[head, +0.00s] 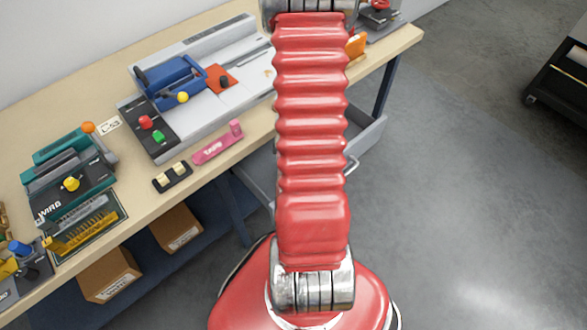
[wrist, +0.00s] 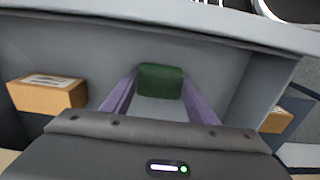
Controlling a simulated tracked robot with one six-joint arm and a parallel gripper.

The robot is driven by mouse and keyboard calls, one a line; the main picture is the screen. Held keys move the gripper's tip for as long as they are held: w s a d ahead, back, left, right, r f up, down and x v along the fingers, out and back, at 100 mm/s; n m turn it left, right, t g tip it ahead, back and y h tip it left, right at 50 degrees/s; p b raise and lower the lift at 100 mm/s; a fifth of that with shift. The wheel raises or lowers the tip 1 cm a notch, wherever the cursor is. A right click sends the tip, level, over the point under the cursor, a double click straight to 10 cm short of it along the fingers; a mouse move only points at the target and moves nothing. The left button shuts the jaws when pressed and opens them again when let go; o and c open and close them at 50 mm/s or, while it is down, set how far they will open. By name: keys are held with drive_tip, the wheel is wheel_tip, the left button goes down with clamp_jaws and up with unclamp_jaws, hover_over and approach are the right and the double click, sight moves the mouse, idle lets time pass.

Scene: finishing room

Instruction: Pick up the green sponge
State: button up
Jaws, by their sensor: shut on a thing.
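The green sponge (wrist: 160,80) is a dark green block in the wrist view, between the tips of two purple fingers. My gripper (wrist: 161,84) is shut on it, with a finger at its left and right sides. A grey surface lies behind and below the sponge; I cannot tell whether the sponge touches it. Neither the sponge nor my gripper shows in the head view, where my red arm covers the middle.
A long workbench (head: 225,152) carries several machines, a pink tape tool (head: 217,146) and a black holder (head: 172,177). Cardboard boxes (head: 109,274) sit beneath it; one box (wrist: 48,95) shows left in the wrist view. The floor at right is open, with a dark cart (head: 560,80) far right.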

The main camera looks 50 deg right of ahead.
drive_tip(key=shift+r, duration=0.15)
drive_tip(key=shift+r, duration=4.85)
drive_tip(key=o, duration=0.5)
drive_tip(key=shift+c, duration=0.2)
drive_tip(key=c, duration=0.4)
drive_tip(key=shift+w, duration=0.1)
